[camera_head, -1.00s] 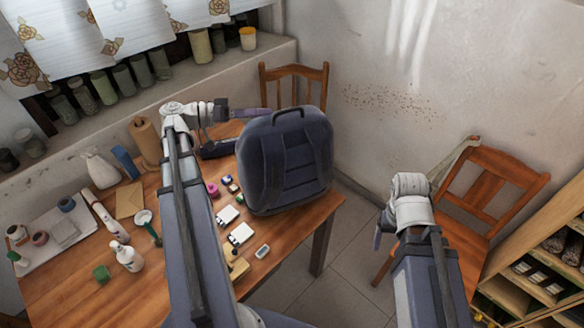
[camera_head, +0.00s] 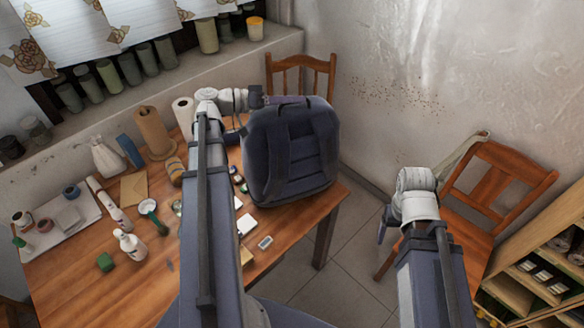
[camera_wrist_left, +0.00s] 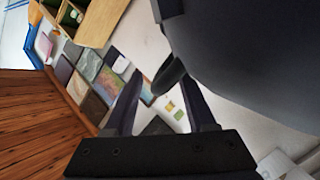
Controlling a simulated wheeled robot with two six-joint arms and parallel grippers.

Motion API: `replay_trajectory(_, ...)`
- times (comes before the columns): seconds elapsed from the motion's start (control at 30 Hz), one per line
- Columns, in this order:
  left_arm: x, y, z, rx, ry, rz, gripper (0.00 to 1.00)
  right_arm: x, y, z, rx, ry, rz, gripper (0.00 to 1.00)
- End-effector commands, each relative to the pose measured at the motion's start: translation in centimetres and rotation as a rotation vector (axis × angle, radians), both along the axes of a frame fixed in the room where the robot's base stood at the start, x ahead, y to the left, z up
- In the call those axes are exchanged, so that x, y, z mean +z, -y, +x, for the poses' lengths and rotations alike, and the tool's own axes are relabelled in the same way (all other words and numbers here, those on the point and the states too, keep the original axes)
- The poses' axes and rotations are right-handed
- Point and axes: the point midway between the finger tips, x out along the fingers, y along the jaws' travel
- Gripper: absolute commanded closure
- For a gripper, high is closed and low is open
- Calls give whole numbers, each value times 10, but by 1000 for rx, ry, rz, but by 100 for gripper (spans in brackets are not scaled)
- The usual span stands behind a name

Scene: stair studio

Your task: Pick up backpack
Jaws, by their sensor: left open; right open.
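In the left wrist view the left gripper (camera_wrist_left: 160,105) is open. A dark looped piece, seemingly the handle (camera_wrist_left: 170,74), reaches between its fingers, and the backpack's dark body (camera_wrist_left: 255,55) fills the upper right. I cannot tell whether the fingers touch it. My right gripper (camera_head: 384,225) is open and empty, right of the table and away from the backpack.
The wooden table (camera_head: 80,285) holds bottles, a paper roll (camera_head: 154,132), an envelope (camera_head: 134,188) and small items left of the backpack. One chair (camera_head: 300,72) stands behind the backpack, another (camera_head: 492,185) at right beside a shelf (camera_head: 540,265). Floor shows between.

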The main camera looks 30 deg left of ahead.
Motion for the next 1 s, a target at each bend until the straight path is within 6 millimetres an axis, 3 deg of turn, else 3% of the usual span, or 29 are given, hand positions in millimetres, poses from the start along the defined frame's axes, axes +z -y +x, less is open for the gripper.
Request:
replay_trajectory(0.33, -1, 5, 4, 2, -1, -1, 45, -1, 0, 0, 0, 0, 0, 22)
replay_trajectory(0.8, -1, 5, 4, 1, 0, -1, 98, -1, 0, 0, 0, 0, 0, 22)
replay_trajectory(1.0, -1, 5, 4, 1, 1, -1, 100, -1, 0, 0, 0, 0, 0, 22)
